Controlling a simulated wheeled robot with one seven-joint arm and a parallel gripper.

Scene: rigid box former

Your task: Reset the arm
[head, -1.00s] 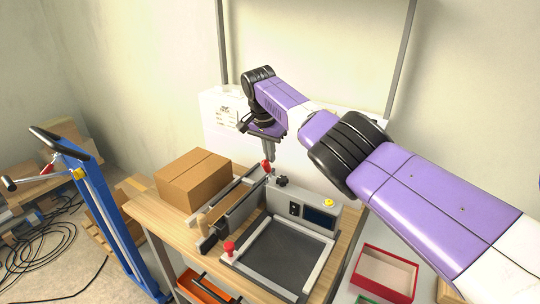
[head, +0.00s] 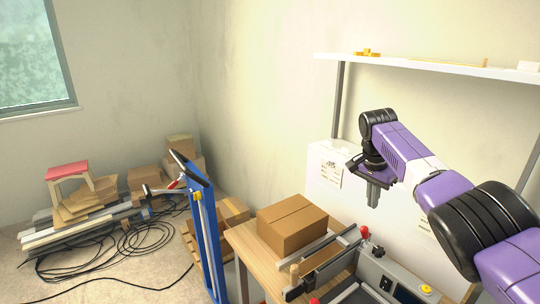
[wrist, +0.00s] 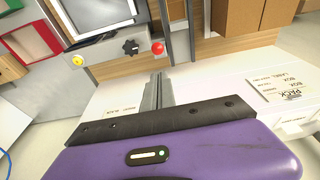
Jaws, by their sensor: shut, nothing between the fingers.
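My purple arm reaches in from the right in the head view. My gripper (head: 373,196) points down, shut and empty, in front of the white labelled panel (head: 325,168) and above the back of the workbench. In the wrist view my gripper (wrist: 157,78) shows as two grey fingers together, with nothing between them. The box-forming machine (head: 385,268), with its red knobs and yellow button, sits on the bench below and to the right of the gripper. The gripper appears apart from it.
A closed cardboard box (head: 292,226) stands on the wooden bench (head: 249,250). Black cables (head: 120,245), a red-topped stool (head: 67,172) and stacked boxes lie at the left. A shelf (head: 440,68) runs above the arm.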

